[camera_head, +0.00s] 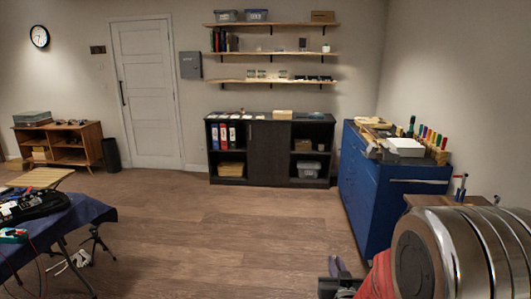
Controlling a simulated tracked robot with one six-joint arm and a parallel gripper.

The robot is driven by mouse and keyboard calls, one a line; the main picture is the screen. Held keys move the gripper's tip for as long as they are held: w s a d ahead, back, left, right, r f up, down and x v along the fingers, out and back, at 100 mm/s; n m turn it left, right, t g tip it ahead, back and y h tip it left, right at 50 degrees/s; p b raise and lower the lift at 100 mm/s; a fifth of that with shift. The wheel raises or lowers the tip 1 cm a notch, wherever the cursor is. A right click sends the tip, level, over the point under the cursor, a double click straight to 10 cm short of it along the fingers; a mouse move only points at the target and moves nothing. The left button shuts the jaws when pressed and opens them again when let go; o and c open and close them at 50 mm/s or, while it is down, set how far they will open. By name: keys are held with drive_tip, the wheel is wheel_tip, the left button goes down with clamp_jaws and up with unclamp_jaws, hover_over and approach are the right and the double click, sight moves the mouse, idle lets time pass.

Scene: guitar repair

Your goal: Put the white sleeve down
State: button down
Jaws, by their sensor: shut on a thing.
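I do not see my gripper clearly anywhere in the head view, nor anything held in it. A large shiny ringed metal part at the lower right looks like part of my own arm, close to the camera. A small dark and purplish piece beside something red shows at the bottom edge, cut off, and I cannot tell what it is. No white sleeve can be made out for sure. A flat white item (405,146) lies on top of the blue cabinet (385,195) at the right, apart from the metal part.
Screwdrivers with coloured handles (432,135) stand at the cabinet's right edge. A table with a blue cloth (82,212) bears a dark case (35,206) at the left. A black cupboard (268,152) stands at the back wall. The wooden floor (225,230) between is clear.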

drive_tip(key=shift+n+y, duration=0.5)
drive_tip(key=shift+y, duration=0.2)
drive_tip(key=a, duration=0.5)
drive_tip(key=shift+w+a+r, duration=0.1)
drive_tip(key=shift+w, duration=0.05)
drive_tip(key=s+d+m+g+h, duration=0.1)
drive_tip(key=s+d+m+h, duration=0.2)
drive_tip(key=d, duration=0.8)
drive_tip(key=s+d+m+g+h, duration=0.1)
drive_tip(key=s+d+m+h, duration=0.2)
drive_tip(key=d, duration=0.8)
drive_tip(key=s+d+m+g+h, duration=0.2)
drive_tip(key=s+d+h, duration=0.15)
drive_tip(key=d, duration=0.75)
drive_tip(key=s+d+m+g+h, duration=0.6)
drive_tip(key=s+d+g, duration=0.1)
drive_tip(key=s+d, duration=0.85)
drive_tip(key=s+d+m+g, duration=0.2)
drive_tip(key=s+m+g, duration=0.1)
drive_tip(key=s, duration=0.5)
drive_tip(key=s+d+m+g+y, duration=0.1)
drive_tip(key=s+d+m+g, duration=0.1)
drive_tip(key=s+g, duration=0.3)
drive_tip(key=s+d+m+g, duration=0.1)
drive_tip(key=s+m+g, duration=0.3)
drive_tip(key=s, duration=0.7)
drive_tip(key=shift+d+m+y, duration=0.3)
drive_tip(key=shift+d+y, duration=0.05)
drive_tip(key=shift+d, duration=0.05)
